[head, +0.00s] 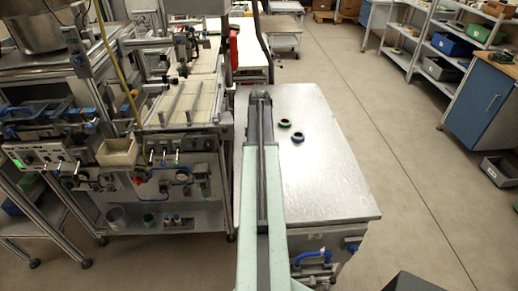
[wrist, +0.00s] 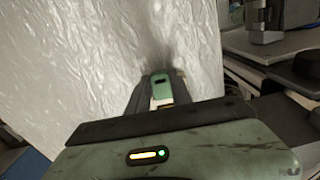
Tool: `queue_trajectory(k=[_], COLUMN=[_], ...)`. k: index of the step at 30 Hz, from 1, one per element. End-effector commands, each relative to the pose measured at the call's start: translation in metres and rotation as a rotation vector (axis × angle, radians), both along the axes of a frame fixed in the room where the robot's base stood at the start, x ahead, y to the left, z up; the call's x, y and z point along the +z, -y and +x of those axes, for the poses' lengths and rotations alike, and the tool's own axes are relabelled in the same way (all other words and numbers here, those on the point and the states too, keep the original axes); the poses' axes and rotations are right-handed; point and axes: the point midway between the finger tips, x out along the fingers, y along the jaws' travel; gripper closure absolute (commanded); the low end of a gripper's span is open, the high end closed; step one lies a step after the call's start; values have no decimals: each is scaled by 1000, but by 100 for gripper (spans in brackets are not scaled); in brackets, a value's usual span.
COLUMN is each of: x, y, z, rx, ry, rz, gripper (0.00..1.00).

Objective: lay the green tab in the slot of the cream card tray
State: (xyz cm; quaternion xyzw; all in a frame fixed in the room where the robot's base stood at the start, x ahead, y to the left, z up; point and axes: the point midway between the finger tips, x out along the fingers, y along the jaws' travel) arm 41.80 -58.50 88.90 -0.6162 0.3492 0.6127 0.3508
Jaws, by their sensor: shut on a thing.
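My gripper (wrist: 161,84) shows in the wrist view with its two dark fingers closed around a small green piece with a dark slot-like mark, which I take to be the green tab (wrist: 160,74). The piece sits between the fingertips, above or near a shiny crinkled silver surface. A small cream patch shows between the fingers, too small to identify. In the head view my arm reaches over the left part of the table and its far end hides the tab. I cannot make out the cream card tray for certain in either view.
The silver-topped table (head: 330,190) carries a green-and-black reel (head: 285,123) and a blue-and-black reel (head: 298,137), right of my arm. Its right and front parts are clear. A machine bench with a cream bin (head: 117,152) stands left. A blue cabinet (head: 490,100) stands right.

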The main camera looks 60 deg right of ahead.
Motion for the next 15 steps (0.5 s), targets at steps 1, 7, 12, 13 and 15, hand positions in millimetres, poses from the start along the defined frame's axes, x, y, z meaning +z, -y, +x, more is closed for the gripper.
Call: queue_trajectory(k=[1,7,12,13,15], x=[-1,-1,-1,-1,0], y=[0,-1,-1,-1,-1], z=[0,0,0,0,0], rx=[0,0,0,0,0], ry=[-1,-1,-1,-2,-2], rz=[1,2,2,1,1], gripper=[100,52,52,52,52])
